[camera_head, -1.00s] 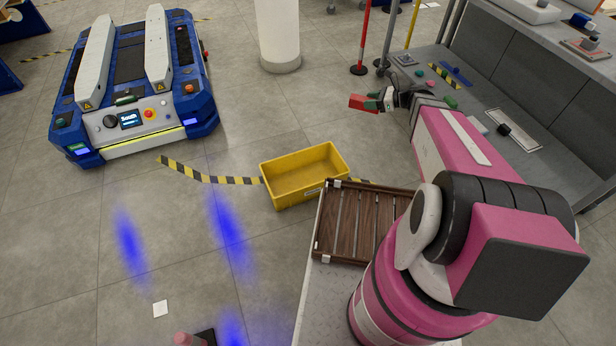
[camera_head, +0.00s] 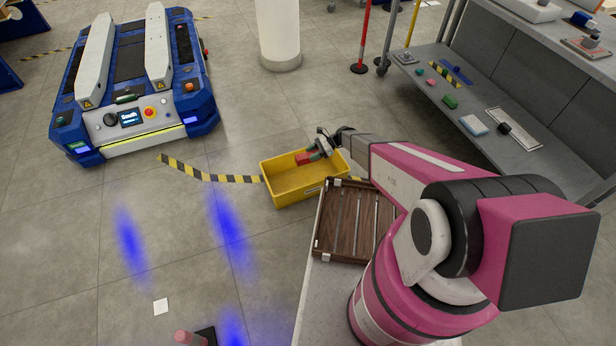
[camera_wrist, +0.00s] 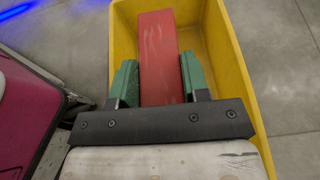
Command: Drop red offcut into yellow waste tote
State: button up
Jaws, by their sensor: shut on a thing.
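The red offcut (camera_head: 303,159) is a block held between the green fingertips of my gripper (camera_head: 314,153). In the wrist view the red offcut (camera_wrist: 158,50) lies lengthwise between the fingers of my gripper (camera_wrist: 158,82), which touch its sides. The yellow waste tote (camera_head: 290,198) stands on the floor in the middle of the head view. It also shows in the wrist view (camera_wrist: 238,80), behind and around the block. The block is over the tote's opening; its exact height cannot be told. The tote's inside shows nothing else, though my gripper hides part of it.
A slatted brown wooden tray (camera_head: 322,240) sits close to the tote's right. A grey bench (camera_head: 470,85) with small coloured pieces stands at the upper right. A blue lift cart (camera_head: 190,120) is at the upper left. Striped tape (camera_head: 210,179) crosses the open floor.

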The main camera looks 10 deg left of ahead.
notch_tip(320, 180, down, 6)
dwell(0.6)
jog(key=o, duration=1)
jog(key=shift+o, duration=0.2)
jog(key=v, duration=1)
jog(key=shift+w+d+r, duration=0.15)
jog(key=shift+d, duration=0.2)
